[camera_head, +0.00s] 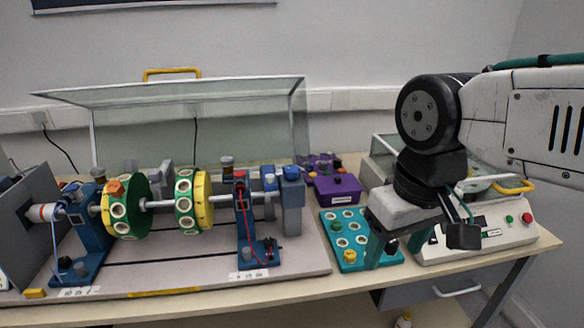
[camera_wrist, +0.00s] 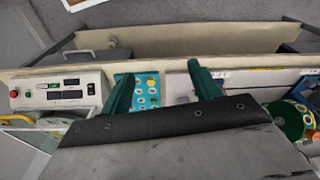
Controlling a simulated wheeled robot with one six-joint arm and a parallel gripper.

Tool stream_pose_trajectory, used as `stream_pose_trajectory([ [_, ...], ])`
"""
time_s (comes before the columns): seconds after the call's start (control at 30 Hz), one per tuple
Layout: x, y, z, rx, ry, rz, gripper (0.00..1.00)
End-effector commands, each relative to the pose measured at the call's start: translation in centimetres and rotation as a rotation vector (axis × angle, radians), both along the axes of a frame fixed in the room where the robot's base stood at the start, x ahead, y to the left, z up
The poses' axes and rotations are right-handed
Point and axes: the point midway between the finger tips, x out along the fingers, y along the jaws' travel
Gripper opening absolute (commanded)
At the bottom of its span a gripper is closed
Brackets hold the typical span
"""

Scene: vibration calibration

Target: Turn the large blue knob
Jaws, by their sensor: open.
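A blue knob (camera_head: 291,172) caps the grey-blue block at the right end of the shaft rig (camera_head: 165,290) in the head view. It looks like the largest blue knob; I cannot make it out in the wrist view. My gripper (camera_head: 394,258) is to the right of the rig, with its teal fingers pointing down over the teal board. In the wrist view my gripper (camera_wrist: 160,72) has its two fingers spread wide, with nothing between them. It is apart from the blue knob.
The teal board (camera_head: 327,228) with round sockets lies right of the rig. Purple boxes (camera_head: 338,189) stand behind it. A white control box (camera_head: 515,236) with red and green buttons is at the right. A raised clear cover (camera_head: 250,110) stands behind the shaft and its green-yellow discs (camera_head: 204,198).

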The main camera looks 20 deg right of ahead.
Motion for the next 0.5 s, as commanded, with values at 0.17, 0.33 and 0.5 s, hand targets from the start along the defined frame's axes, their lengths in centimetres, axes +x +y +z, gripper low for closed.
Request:
stream_pose_trajectory([
  [0.17, 2.3, 0.3, -0.6, 0.000, 0.087, 0.011, 0.62],
  [0.33, 8.6, 0.7, 0.6, -0.001, 0.149, -0.006, 0.62],
  [0.5, 16.3, 1.4, 1.3, -0.001, 0.182, -0.069, 0.62],
])
